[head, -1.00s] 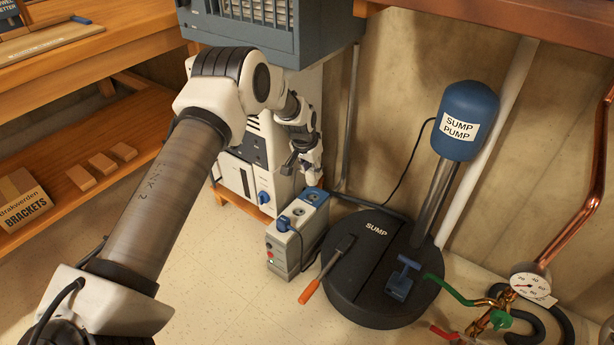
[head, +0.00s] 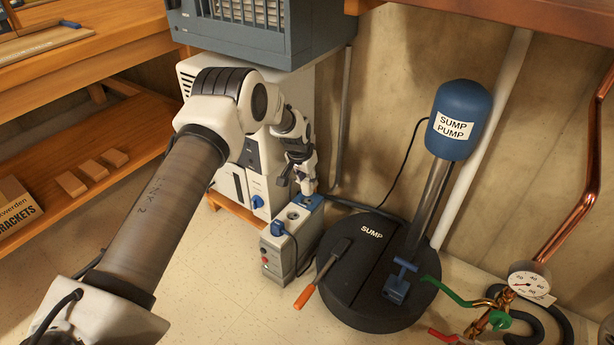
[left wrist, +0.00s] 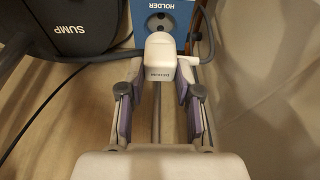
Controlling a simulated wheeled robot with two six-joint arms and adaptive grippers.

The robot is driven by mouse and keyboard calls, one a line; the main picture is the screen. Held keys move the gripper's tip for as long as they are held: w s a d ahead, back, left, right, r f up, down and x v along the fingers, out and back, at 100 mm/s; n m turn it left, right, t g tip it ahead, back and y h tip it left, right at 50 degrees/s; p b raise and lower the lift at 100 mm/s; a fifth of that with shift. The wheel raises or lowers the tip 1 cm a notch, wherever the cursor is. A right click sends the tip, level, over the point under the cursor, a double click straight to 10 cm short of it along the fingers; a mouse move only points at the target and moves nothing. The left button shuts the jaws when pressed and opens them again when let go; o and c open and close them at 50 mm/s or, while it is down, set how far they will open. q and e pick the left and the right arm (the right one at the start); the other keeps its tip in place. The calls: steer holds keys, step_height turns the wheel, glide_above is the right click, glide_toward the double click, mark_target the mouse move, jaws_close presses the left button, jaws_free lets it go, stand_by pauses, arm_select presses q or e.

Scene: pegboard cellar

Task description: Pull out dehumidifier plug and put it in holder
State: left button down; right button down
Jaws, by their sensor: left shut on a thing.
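My left gripper (left wrist: 158,108) is shut on the white dehumidifier plug (left wrist: 160,72), which carries small dark lettering. In the head view my left gripper (head: 306,184) points down at the blue holder top (head: 311,203) on the grey power box (head: 276,258); the plug is hardly visible there. My right gripper is not in view.
A blue plug (head: 278,228) is in the front of the box top. The black sump cover (head: 345,260) with an orange-handled tool (head: 305,296) lies right of the box. The sump pump (head: 459,120) rises behind it. The dehumidifier (head: 250,170) stands behind my arm.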

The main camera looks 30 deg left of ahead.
mark_target(307, 189)
arm_select(q)
steer(key=shift+p, duration=0.3)
stand_by(0.9)
steer(key=shift+p, duration=0.35)
stand_by(0.4)
steer(key=shift+f+b, duration=1.2)
steer(key=shift+f, duration=1.05)
stand_by(2.1)
stand_by(0.5)
steer(key=c, duration=0.7)
jaws_free()
steer(key=o, duration=0.5)
steer(key=shift+c, duration=0.2)
